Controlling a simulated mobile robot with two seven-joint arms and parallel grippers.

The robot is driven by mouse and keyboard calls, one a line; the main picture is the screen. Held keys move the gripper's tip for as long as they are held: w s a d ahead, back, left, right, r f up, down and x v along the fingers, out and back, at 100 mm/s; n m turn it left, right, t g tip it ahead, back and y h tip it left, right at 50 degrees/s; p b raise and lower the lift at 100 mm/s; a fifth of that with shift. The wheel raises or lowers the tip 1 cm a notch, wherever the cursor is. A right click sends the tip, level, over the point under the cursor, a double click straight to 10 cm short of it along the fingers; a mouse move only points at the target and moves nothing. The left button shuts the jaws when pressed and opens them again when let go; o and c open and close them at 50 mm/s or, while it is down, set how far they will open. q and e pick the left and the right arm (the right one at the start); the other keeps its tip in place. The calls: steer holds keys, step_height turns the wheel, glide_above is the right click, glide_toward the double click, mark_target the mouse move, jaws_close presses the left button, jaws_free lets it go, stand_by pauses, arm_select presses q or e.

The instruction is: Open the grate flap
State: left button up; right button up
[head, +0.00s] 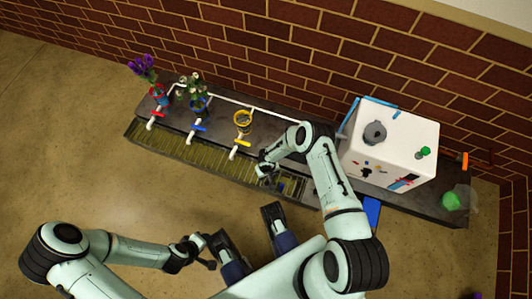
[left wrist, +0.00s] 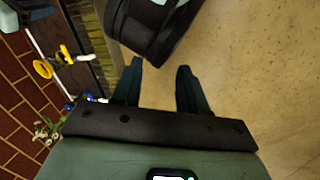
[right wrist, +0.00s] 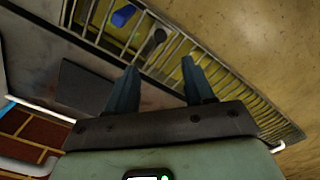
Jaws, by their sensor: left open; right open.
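The long barred grate (head: 190,148) runs along the front of the dark bench, above a yellowish trough. Its right end lies under my right gripper (head: 268,174). In the right wrist view, the grate bars (right wrist: 215,68) cross beyond the open, empty fingers (right wrist: 160,66). A dark knob-like piece (right wrist: 152,46) and a blue piece (right wrist: 122,15) show at the bars. I cannot tell the flap's edges clearly, and no raised flap is visible. My left gripper (head: 207,255) is open and empty, away from the bench over the floor; its fingers show in the left wrist view (left wrist: 160,68).
On the bench stand a purple bouquet (head: 144,70), a white-flowered bouquet (head: 195,88), a yellow ring holder (head: 243,122) and a white box (head: 392,143). White pipes with coloured valves run along it. A brick wall stands behind. The floor in front is mostly clear.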

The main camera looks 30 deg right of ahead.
arm_select(q)
steer(key=w+a+f+t+y+b, duration=0.1)
steer(key=w+a+f+t+b, duration=0.15)
steer(key=w+f+b, duration=0.2)
arm_select(e)
glide_above(267, 183)
step_height(267, 183, down, 8)
steer(key=shift+f+p, duration=0.25)
steer(key=shift+p, duration=0.05)
step_height(267, 183, down, 4)
steer(key=shift+r+b, duration=0.15)
steer(key=shift+b, duration=0.8)
arm_select(q)
steer(key=s+a+f+g, duration=0.1)
steer(key=s+f+g, duration=0.2)
steer(key=s+f, duration=0.1)
steer(key=shift+s+f+n, duration=0.2)
steer(key=shift+s+n, duration=0.2)
steer(key=shift+s, duration=0.4)
arm_select(e)
steer(key=shift+f, duration=0.35)
jaws_close()
